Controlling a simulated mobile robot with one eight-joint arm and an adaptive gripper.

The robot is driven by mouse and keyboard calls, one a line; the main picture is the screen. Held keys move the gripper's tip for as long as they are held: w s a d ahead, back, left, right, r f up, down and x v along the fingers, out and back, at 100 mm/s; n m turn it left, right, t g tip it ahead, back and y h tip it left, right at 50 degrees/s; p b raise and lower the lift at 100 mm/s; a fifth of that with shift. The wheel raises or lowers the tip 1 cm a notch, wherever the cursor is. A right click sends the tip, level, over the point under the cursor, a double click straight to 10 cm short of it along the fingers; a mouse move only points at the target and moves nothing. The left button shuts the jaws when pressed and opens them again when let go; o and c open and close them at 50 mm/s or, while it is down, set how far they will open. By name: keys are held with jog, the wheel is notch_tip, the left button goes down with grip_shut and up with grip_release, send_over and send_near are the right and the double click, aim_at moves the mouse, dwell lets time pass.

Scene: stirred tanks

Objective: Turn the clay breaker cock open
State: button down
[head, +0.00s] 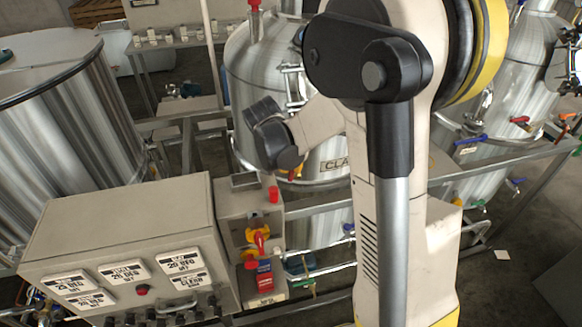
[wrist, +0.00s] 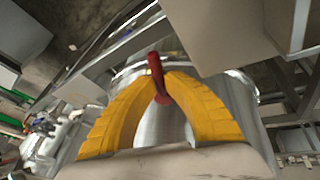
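The clay breaker tank, a steel vessel (head: 262,65), stands behind my arm in the head view, with a label partly hidden that starts "CLA" (head: 328,166). My gripper (head: 290,172) is low at this tank's front, mostly hidden by my wrist, with a little yellow and red showing. In the wrist view a red cock lever (wrist: 154,62) stands in front of the curved steel wall (wrist: 182,127). The yellow fingertips of my gripper (wrist: 164,79) close in on the lever from both sides and appear to pinch it. The cock's body is hidden.
A grey control box (head: 125,235) with several labels stands at front left, beside a smaller box (head: 230,205) with a red-yellow switch. An open steel tank (head: 75,130) is at left, another tank (head: 487,110) at right. A frame rail (head: 500,165) crosses the right side.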

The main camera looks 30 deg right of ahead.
dwell(0.3)
jog(key=shift+s+d+n+b, duration=0.15)
jog(key=shift+s+n+b, duration=0.15)
jog(key=shift+n, duration=0.3)
jog(key=shift+w, duration=0.1)
jog(key=c, duration=1.4)
grip_release()
jog(key=v, duration=1.2)
jog(key=shift+d, duration=0.1)
